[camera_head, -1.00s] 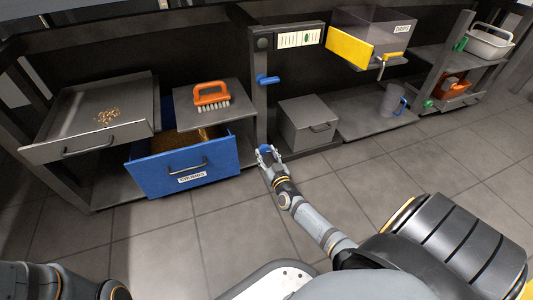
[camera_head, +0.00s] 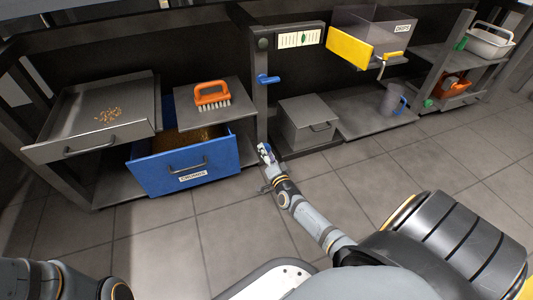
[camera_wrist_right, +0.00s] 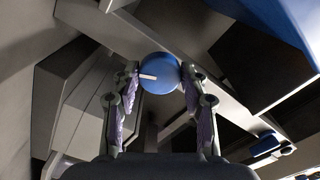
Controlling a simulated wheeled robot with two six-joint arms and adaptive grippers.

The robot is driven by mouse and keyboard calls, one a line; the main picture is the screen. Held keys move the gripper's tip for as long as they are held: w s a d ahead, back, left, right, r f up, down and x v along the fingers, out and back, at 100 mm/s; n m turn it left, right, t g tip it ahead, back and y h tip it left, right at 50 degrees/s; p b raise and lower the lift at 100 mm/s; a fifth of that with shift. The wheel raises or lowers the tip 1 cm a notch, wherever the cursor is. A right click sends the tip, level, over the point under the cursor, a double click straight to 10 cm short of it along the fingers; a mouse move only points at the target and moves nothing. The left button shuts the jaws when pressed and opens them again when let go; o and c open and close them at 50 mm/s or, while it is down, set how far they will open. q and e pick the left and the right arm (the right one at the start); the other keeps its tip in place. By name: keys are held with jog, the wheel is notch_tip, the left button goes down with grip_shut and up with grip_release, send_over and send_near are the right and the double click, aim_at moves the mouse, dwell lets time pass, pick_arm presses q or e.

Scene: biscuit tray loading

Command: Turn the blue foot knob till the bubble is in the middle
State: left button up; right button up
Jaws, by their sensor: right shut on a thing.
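The blue foot knob (camera_wrist_right: 158,74) with a white mark sits between the two fingers of my right gripper (camera_wrist_right: 159,84) in the right wrist view. The fingers are shut on its sides. In the head view my right gripper (camera_head: 266,155) is at the foot of the dark post, and mostly hides the knob. My left gripper is out of view.
A blue lever (camera_head: 268,79) sticks out of the post above. The open blue drawer (camera_head: 218,163) is left of my right gripper, and a grey box (camera_head: 306,124) is close on its right. The tiled floor (camera_head: 215,230) in front is clear.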

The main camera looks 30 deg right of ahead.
jog(key=m+b, duration=0.1)
jog(key=m, duration=0.5)
jog(key=shift+m, duration=0.3)
dwell(0.4)
jog(key=o, duration=1.1)
jog(key=shift+o, duration=0.2)
jog(key=v, duration=1.2)
